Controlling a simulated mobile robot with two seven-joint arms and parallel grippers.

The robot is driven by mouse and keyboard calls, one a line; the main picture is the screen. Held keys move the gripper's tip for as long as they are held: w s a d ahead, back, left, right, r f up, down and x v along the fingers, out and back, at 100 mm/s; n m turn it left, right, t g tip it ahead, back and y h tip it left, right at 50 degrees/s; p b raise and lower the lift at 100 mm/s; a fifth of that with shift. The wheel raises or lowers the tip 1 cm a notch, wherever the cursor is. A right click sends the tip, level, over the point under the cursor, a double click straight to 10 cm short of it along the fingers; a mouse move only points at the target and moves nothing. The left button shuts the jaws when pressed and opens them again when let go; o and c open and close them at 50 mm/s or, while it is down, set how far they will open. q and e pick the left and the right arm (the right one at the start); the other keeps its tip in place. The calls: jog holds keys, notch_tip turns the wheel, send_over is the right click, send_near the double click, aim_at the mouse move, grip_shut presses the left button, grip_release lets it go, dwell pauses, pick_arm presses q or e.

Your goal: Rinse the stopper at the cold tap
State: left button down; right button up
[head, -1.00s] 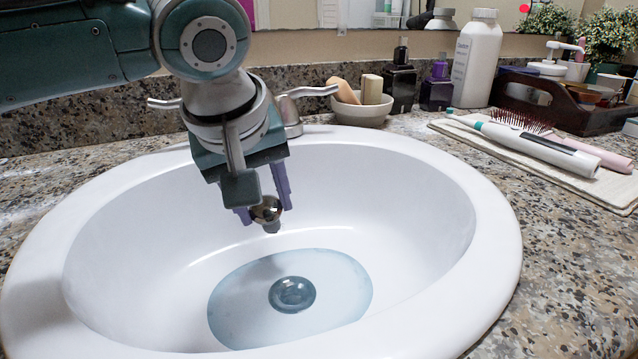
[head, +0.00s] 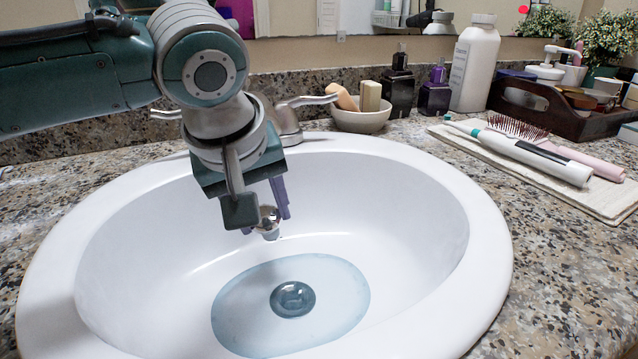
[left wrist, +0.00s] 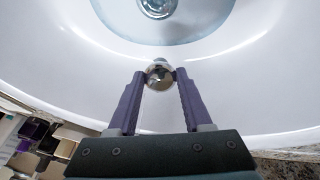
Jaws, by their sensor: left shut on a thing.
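My left gripper (head: 263,215) is shut on the stopper (head: 268,224), a small shiny metal piece, and holds it above the basin. The left wrist view shows the stopper (left wrist: 158,75) pinched between the two purple fingertips. The white sink (head: 470,190) has a shallow pale blue pool (head: 240,310) around the dark round drain (head: 293,299); the stopper is apart from both. The tap (head: 286,120) stands at the back rim, mostly hidden behind my left gripper. Its right lever (head: 308,101) and left lever (head: 166,114) show. No running water is visible. My right gripper is out of view.
A bowl (head: 360,120) with soap-like pieces, dark bottles (head: 399,90) and a white bottle (head: 474,65) line the back counter. A brush (head: 535,150) lies on a folded towel (head: 610,200) at right, near a dark wooden caddy (head: 565,122). The basin's right side is clear.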

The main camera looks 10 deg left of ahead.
pick_arm(q)
jog(key=shift+s+d+r+p, duration=0.2)
jog(key=shift+s+d+p, duration=0.2)
jog(key=shift+s+p, duration=0.5)
jog(key=s+d+p, duration=0.3)
jog(key=s+p, duration=0.2)
jog(key=shift+d+f+p, duration=0.2)
jog(key=shift+p, duration=0.15)
jog(key=shift+s, duration=0.1)
dwell(0.7)
jog(key=s+d+r+p, duration=0.2)
jog(key=s+r+p, duration=0.2)
jog(key=p, duration=0.4)
jog(key=shift+d, duration=0.25)
